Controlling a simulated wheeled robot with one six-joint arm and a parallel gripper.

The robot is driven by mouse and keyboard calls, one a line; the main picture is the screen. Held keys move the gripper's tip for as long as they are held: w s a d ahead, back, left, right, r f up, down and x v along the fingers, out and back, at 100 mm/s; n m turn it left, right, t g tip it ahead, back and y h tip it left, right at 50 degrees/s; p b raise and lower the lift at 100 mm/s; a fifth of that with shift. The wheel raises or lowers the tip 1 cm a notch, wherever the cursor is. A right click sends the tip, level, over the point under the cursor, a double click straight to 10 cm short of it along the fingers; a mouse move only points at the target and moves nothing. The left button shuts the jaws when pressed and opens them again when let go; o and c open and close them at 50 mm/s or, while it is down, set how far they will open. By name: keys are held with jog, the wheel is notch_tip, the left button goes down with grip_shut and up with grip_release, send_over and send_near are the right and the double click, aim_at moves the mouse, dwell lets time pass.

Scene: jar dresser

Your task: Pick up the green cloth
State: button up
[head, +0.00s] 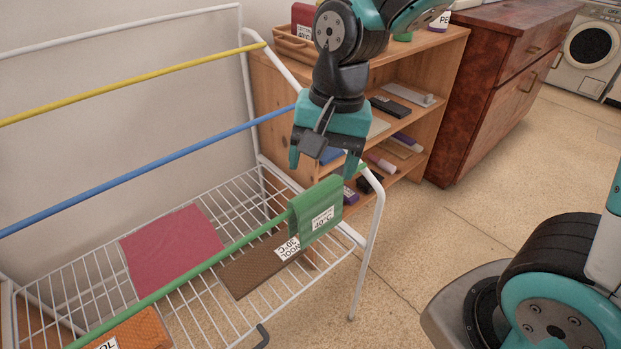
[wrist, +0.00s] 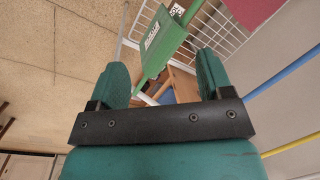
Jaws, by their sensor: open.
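The green cloth (head: 318,210) hangs folded over the green rail (head: 190,278) of the drying rack, near the rail's right end. A white label with dark print is on its front. My gripper (head: 325,168) is open and empty, pointing down, just above and behind the cloth in the head view. In the wrist view the cloth (wrist: 163,42) shows beyond the fingertips, in line with the gap between the fingers (wrist: 168,80). I see no contact between fingers and cloth.
The white rack also has a blue rail (head: 150,165) and a yellow rail (head: 130,84). A red cloth (head: 172,247), a brown cloth (head: 245,270) and an orange cloth (head: 135,332) lie on its wire shelf. A wooden shelf (head: 440,65) with items stands behind my gripper.

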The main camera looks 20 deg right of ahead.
aim_at(318, 187)
jog(key=w+d+r+m+h+p, duration=0.25)
jog(key=w+m+p, duration=0.25)
jog(key=w+m, duration=0.25)
jog(key=shift+m+y, duration=0.35)
jog(key=shift+m, duration=0.2)
jog(key=f, duration=0.4)
jog(key=f+b, duration=0.1)
jog(key=f, duration=0.3)
jog(key=s+f, duration=0.1)
jog(key=f, duration=0.3)
jog(key=shift+f+b, duration=0.1)
jog(key=shift+b, duration=0.25)
jog(key=shift+a+f, duration=0.2)
jog(key=shift+f, duration=2.85)
jog(key=c, duration=1)
